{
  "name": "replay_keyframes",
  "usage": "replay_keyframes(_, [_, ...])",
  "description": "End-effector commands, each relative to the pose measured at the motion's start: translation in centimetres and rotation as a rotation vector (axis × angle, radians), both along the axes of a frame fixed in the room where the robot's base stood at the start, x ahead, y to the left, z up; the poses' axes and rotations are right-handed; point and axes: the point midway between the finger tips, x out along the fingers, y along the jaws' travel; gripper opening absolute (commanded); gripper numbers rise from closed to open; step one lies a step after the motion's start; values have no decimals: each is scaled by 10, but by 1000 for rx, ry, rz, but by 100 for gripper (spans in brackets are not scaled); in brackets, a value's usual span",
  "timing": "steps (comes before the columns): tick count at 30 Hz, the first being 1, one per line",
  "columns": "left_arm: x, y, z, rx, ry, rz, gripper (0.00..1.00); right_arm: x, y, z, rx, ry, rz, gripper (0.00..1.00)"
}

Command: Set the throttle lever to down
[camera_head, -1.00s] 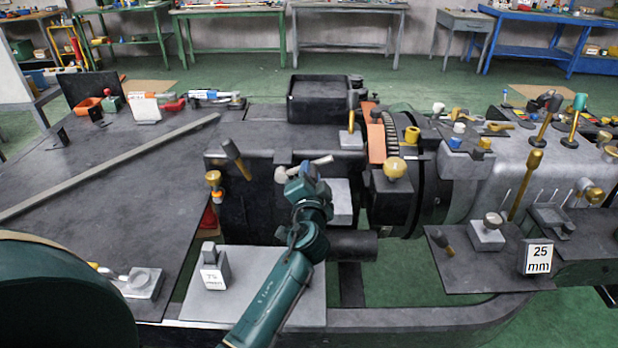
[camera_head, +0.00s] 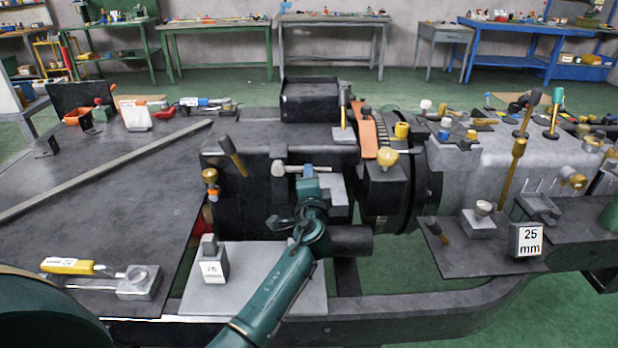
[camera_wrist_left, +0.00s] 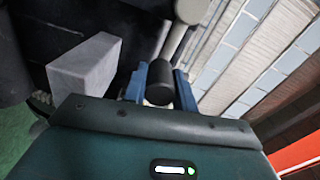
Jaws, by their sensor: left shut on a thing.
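A pale lever (camera_head: 282,170), which I take for the throttle lever, lies about level on the front of the dark machine block. My left gripper (camera_head: 308,174) reaches up to it from below and covers its middle. In the left wrist view, the blue fingers of this gripper (camera_wrist_left: 160,88) are shut around the lever's black cylindrical grip (camera_wrist_left: 159,80). A pale rod (camera_wrist_left: 179,40) runs up from behind the grip. The fingers hide part of the lever and no position marks are readable. My right gripper is not in view.
A grey block (camera_head: 333,194) sits close to the right of my left gripper; it shows as a pale block in the wrist view (camera_wrist_left: 86,66). A grey plate (camera_head: 255,285) with a small labelled block (camera_head: 212,262) lies below. A dark lever (camera_head: 233,155) stands to the left.

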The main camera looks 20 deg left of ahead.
Motion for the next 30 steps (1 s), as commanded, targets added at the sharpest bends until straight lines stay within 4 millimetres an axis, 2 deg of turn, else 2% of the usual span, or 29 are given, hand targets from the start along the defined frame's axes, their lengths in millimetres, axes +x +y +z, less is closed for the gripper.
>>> replay_keyframes(18, [0,2,-1,43,17,4,0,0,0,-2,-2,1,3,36])
replay_keyframes(19, [0,2,-1,43,17,4,30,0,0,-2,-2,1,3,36])
replay_keyframes(26, [0,1,-2,41,18,2,48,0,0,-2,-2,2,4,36])
replay_keyframes(30, [0,1,-3,41,19,1,49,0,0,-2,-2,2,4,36])
